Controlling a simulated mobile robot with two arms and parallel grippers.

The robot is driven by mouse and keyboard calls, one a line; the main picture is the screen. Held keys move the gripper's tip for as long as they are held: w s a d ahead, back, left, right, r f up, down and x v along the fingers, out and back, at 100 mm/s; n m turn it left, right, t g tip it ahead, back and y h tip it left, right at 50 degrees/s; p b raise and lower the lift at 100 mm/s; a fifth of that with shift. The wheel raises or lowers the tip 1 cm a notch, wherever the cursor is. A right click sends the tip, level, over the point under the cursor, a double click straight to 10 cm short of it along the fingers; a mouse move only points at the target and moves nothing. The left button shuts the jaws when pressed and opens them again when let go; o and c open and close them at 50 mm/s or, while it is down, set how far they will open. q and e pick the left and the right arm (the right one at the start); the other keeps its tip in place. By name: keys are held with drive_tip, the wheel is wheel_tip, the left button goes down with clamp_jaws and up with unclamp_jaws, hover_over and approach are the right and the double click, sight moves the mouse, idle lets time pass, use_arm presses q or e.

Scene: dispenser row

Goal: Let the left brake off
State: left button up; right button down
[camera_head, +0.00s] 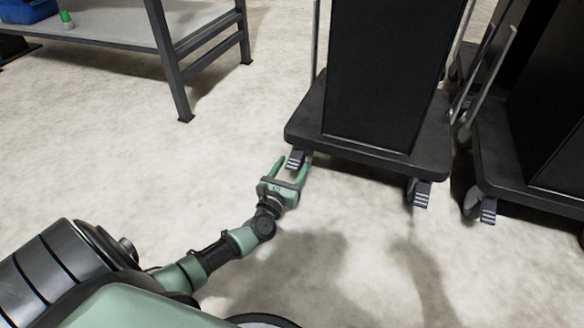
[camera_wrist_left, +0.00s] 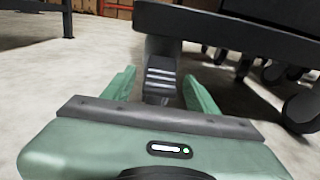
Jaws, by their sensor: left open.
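A black dispenser cart (camera_head: 372,150) stands on castors at the upper middle of the head view. Its left brake pedal (camera_head: 294,159) is a small ribbed grey tab at the near left corner. It also shows in the left wrist view (camera_wrist_left: 160,78), under the cart's base edge (camera_wrist_left: 235,32). My left gripper (camera_head: 290,170) is open, low near the floor, with one finger on each side of the pedal. In the left wrist view the gripper (camera_wrist_left: 160,90) has visible gaps to the pedal; contact cannot be told. My right gripper is not in view.
The cart's right brake pedal (camera_head: 421,194) is at its near right corner. A second cart (camera_head: 540,195) with its own pedal (camera_head: 488,211) stands close on the right. A metal workbench (camera_head: 130,28) is at the upper left. The floor in front is clear.

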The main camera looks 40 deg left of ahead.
use_arm(q)
clamp_jaws()
idle(1.3)
